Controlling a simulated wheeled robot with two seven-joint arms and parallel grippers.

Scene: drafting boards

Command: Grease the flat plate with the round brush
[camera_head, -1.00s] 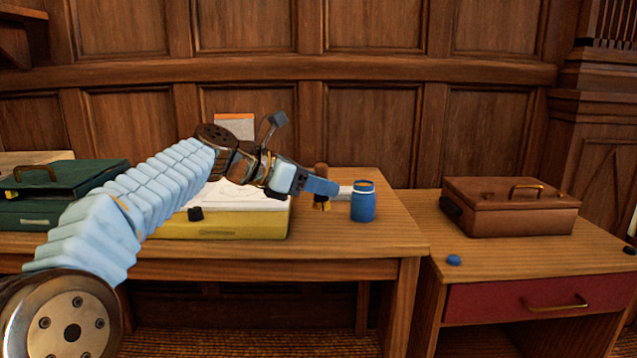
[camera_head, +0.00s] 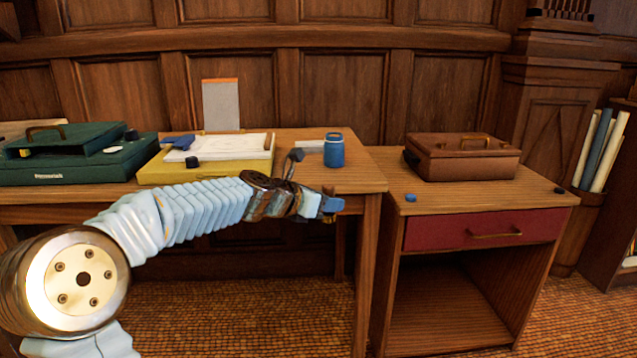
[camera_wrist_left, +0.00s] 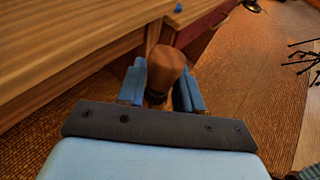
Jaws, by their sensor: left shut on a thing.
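My left gripper (camera_head: 330,205) is shut on the round brush (camera_wrist_left: 165,70). In the left wrist view the brush's rounded brown wooden handle sticks up between the blue fingers; its lower part is hidden. In the head view the held brush is small and mostly covered by the fingers, in front of the desk's front edge. A blue jar (camera_head: 334,151) stands on the desk behind the gripper. A pale flat piece (camera_head: 309,146) lies left of the jar. A grey upright panel (camera_head: 221,105) with an orange top edge stands at the back. I cannot tell which is the flat plate.
A yellow drafting board (camera_head: 205,171) with white paper and a green case (camera_head: 75,160) are on the desk (camera_head: 362,178). A brown case (camera_head: 462,160) and a small blue item (camera_head: 410,198) lie on the lower side cabinet (camera_head: 540,196) at right. Open floor lies in front.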

